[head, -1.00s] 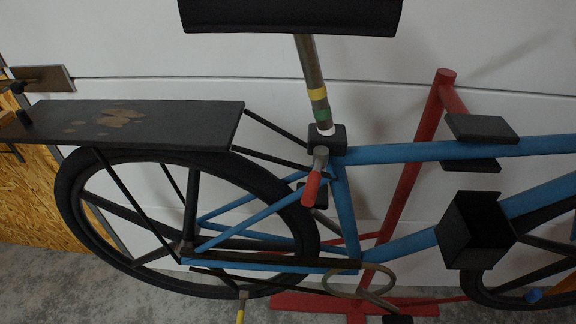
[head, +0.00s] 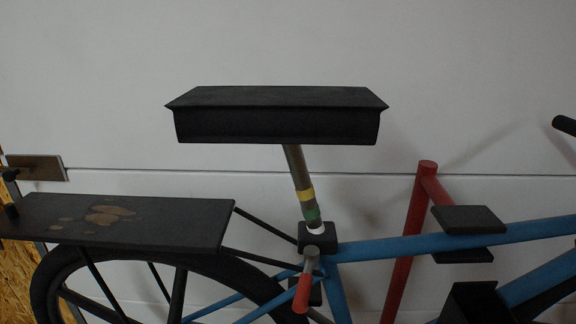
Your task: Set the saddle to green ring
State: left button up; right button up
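The black saddle (head: 277,122) sits on top of a metal seat post (head: 296,165) in the head view. The post carries a yellow ring (head: 306,195), a green ring (head: 311,214) below it and a white ring (head: 315,229) lowest. The white ring is just above the black seat clamp (head: 318,240), and the green ring is a little higher, clear of the clamp. A lever with a red handle (head: 302,292) hangs down from the clamp. Neither of my grippers is in view.
The blue bicycle frame (head: 400,244) is held at a red stand (head: 408,240) by black jaws (head: 467,219). A worn black rear rack (head: 130,225) lies left of the post. A handlebar grip (head: 565,125) shows at far right. The wall area around the saddle is clear.

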aim_at(289, 116)
jog(key=k+j, duration=0.15)
jog(key=k, duration=0.35)
jog(key=k+j, duration=0.1)
jog(key=k, duration=0.4)
jog(key=i+j+z, duration=0.05)
